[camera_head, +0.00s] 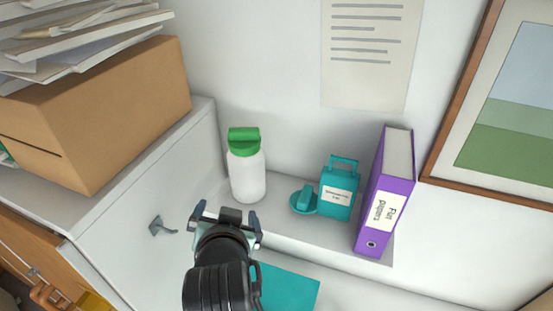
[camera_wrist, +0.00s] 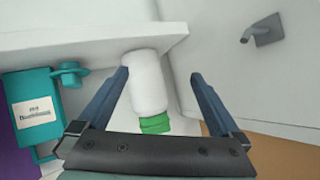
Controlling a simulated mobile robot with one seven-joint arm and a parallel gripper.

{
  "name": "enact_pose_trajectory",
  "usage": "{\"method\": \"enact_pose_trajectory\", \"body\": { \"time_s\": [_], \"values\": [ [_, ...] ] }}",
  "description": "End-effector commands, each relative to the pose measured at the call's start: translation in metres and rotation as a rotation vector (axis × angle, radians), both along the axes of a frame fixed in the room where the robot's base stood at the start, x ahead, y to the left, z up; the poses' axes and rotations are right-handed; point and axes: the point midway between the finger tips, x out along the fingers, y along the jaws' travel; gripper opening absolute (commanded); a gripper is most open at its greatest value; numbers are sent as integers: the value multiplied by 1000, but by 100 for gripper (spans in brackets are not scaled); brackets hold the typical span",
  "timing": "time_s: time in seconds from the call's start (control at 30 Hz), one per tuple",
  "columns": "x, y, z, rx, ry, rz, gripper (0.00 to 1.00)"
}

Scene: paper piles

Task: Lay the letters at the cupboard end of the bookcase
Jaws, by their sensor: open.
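My gripper (camera_head: 227,216) is open in front of the shelf, below and left of the white bottle. In the wrist view its fingers (camera_wrist: 160,76) are spread with nothing gripped between them; the bottle shows beyond the gap. The bookcase top (camera_head: 290,228) is a pale ledge against the wall, with the grey cupboard side (camera_head: 150,205) at its left end. A stack of papers (camera_head: 80,35) lies on a cardboard box at upper left; I cannot tell whether these are the letters. No other letters can be made out.
The white bottle (camera_head: 247,175) with a green cap stands near the ledge's left end. A teal container (camera_head: 339,190) and a purple binder (camera_head: 372,225) stand farther right. A hook (camera_head: 160,226) juts from the cupboard side. A flat teal thing (camera_head: 288,288) lies below the ledge.

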Motion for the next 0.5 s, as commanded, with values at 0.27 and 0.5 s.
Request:
{"method": "enact_pose_trajectory", "body": {
  "time_s": [0.27, 0.5],
  "values": [
    [-8, -53, 280, -122, -808, -62, 100],
    [-93, -83, 415, -247, -1264, -166, 100]
  ]
}}
